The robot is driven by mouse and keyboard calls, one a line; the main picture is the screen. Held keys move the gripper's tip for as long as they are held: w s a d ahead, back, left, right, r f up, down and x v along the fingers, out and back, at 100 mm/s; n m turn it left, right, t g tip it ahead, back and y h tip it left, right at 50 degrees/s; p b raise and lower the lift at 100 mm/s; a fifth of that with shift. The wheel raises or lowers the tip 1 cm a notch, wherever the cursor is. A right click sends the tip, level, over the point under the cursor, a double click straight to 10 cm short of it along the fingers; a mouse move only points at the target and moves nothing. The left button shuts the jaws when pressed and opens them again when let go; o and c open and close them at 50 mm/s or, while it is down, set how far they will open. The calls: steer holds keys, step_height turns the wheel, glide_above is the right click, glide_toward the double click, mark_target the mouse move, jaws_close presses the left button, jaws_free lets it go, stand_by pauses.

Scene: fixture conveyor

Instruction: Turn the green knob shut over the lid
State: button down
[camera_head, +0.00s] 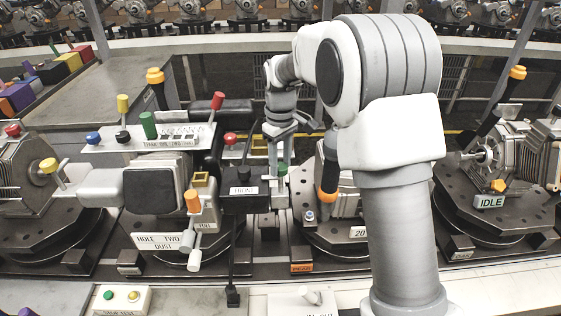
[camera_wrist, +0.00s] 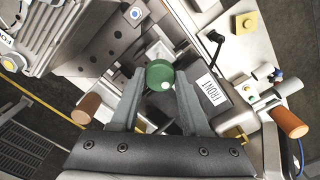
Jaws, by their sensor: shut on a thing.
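The green knob (camera_wrist: 160,73) is a round green cap with a pale spot, between the tips of my gripper's fingers (camera_wrist: 159,84) in the wrist view. My gripper is shut on it. In the head view my gripper (camera_head: 278,152) points down, and a small part of the green knob (camera_head: 282,169) shows below the fingers. A black box with a label reading FRONT (camera_head: 243,190) stands just left of it; the label (camera_wrist: 212,90) also shows in the wrist view. I cannot tell which surface is the lid.
An orange-tipped handle (camera_head: 328,180) stands close right of my gripper. A white panel with a green cylinder (camera_head: 148,125) and several coloured levers is at left. A fixture labelled IDLE (camera_head: 490,202) is at right. A button box (camera_head: 121,299) lies at the front left.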

mark_target(281, 166)
steer(key=shift+c, duration=1.9)
jaws_free()
step_height(281, 166, up, 18)
steer(key=shift+f, duration=0.25)
